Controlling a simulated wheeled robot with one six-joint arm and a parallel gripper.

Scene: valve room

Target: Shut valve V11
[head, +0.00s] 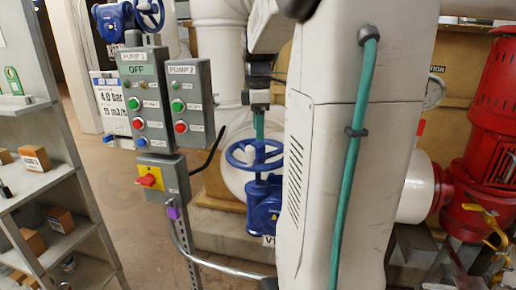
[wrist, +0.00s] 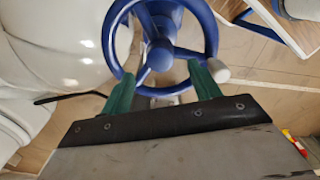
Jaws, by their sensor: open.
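A blue valve handwheel (head: 255,155) with spokes tops a blue valve body (head: 263,207). Its tag (head: 268,240) reads "V1" before my arm hides the rest, so the full number cannot be read. In the wrist view the handwheel (wrist: 161,53) fills the upper middle, with a pale knob (wrist: 221,73) on its rim at the right. My gripper (wrist: 161,72) is open, its two green fingers apart over the wheel's near part, on either side of the hub line. In the head view my gripper (head: 258,122) is just above the wheel. Contact cannot be told.
A control post with pump boxes (head: 143,100) and a red-yellow switch (head: 150,178) stands left of the valve. A bent metal rail (head: 195,258) runs low in front. Shelves (head: 40,180) are far left. A white pipe (wrist: 60,45) lies beside the wheel; red equipment (head: 490,120) stands right.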

